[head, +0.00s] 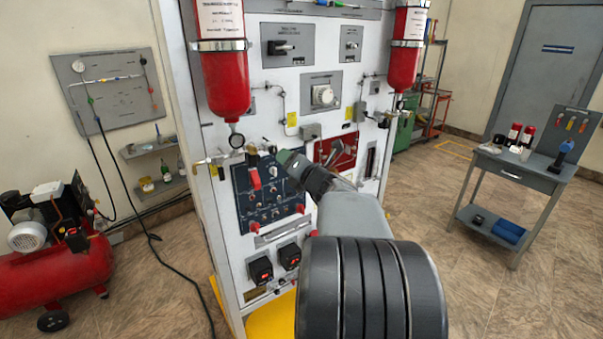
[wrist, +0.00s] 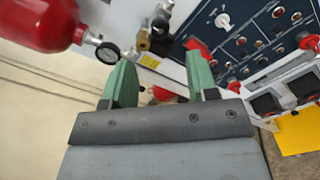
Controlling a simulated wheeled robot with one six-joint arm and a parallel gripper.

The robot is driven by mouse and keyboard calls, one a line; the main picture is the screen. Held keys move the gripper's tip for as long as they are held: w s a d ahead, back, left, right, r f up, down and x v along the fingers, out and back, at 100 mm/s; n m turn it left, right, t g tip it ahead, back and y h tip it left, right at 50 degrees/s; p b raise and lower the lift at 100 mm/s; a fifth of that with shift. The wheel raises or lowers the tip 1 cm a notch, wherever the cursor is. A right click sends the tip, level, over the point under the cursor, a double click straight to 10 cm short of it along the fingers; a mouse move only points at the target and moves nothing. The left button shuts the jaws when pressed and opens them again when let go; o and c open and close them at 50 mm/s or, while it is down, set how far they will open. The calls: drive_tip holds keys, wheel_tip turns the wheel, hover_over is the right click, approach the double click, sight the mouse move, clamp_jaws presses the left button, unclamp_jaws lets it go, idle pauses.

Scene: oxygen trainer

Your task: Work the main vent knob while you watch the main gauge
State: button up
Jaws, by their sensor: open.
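My gripper (head: 284,156) is in front of the left side of the white panel rack (head: 222,222). In the wrist view its two green fingers (wrist: 160,56) stand wide apart with nothing held. A small round gauge (head: 237,140) hangs below the left red cylinder (head: 222,80). The gauge also shows in the wrist view (wrist: 108,52), left of the fingers, its reading too small to tell. Brass fittings (wrist: 150,37) show beyond the fingers. A red rounded part (wrist: 162,93) shows low between the fingers, partly hidden. I cannot tell which part is the main vent knob.
A dark blue switch panel (head: 245,212) and a red panel (head: 338,147) are on the rack's front. A red compressor (head: 50,280) stands on the left, its black hose on the floor. A grey side table (head: 510,165) stands on the right. The floor between is clear.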

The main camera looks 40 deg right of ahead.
drive_tip(key=shift+s+a, duration=0.2)
drive_tip(key=shift+s, duration=1.15)
drive_tip(key=shift+s+a, duration=0.2)
drive_tip(key=shift+s, duration=1.1)
drive_tip(key=s+a+f+m+g+y, duration=0.1)
drive_tip(key=s+a+f+m+g, duration=0.35)
drive_tip(key=m, duration=0.75)
drive_tip(key=s+a+f+m+g+y, duration=0.15)
drive_tip(key=a+f+m+g, duration=0.4)
drive_tip(key=m, duration=0.65)
drive_tip(key=s+a+f+m+g+y, duration=0.25)
drive_tip(key=a+f+m, duration=0.4)
drive_tip(key=m, duration=0.45)
drive_tip(key=s+a+n+h, duration=0.1)
drive_tip(key=a+n+h, duration=0.1)
drive_tip(key=a+n, duration=0.6)
drive_tip(key=shift+s+a+r+n+g, duration=0.25)
drive_tip(key=shift+n+g, duration=0.2)
drive_tip(key=shift+n, duration=0.45)
